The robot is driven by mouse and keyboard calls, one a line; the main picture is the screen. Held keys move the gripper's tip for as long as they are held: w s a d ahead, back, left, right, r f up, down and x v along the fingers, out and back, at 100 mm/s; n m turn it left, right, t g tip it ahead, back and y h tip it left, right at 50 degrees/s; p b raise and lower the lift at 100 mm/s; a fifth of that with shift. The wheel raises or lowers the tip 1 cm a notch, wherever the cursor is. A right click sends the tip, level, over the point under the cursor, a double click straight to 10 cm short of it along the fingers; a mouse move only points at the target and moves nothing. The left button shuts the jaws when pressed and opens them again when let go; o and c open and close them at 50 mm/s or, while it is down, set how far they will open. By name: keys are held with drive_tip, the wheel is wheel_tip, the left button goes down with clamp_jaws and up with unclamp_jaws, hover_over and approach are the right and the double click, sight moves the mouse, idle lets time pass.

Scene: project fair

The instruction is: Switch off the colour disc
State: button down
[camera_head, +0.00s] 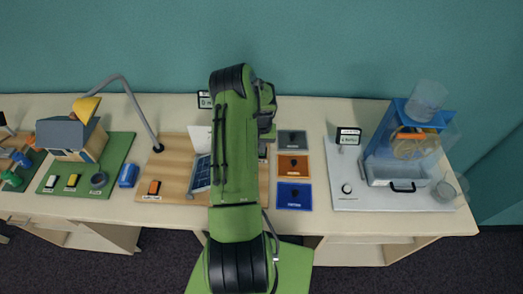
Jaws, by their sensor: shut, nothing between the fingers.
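I cannot make out the colour disc for sure. My green arm covers the middle of the wooden board (172,165), and anything behind it is hidden. On that board a small orange switch (154,187) with a label stands at the left, and a tilted blue panel (201,173) stands beside my arm. At the far left, a dark board, cut by the picture edge, carries blue, orange and green parts (14,178), too small to tell. My arm reaches over the table and its wrist bends down at the middle; the gripper's fingers are hidden beneath it.
A green board (118,150) holds a model house (75,137), small switches and a dial (98,179). A desk lamp (88,104) arches over it. Grey, orange and blue tiles (294,196) lie right of my arm. A white board (400,203) bears a blue-framed apparatus (376,140).

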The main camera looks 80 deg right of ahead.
drive_tip(key=shift+f+b, duration=0.5)
drive_tip(key=shift+f, duration=0.1)
drive_tip(key=shift+r, duration=0.1)
drive_tip(key=shift+r+p, duration=1.75)
drive_tip(key=shift+r, duration=1.8)
drive_tip(key=shift+f, duration=0.1)
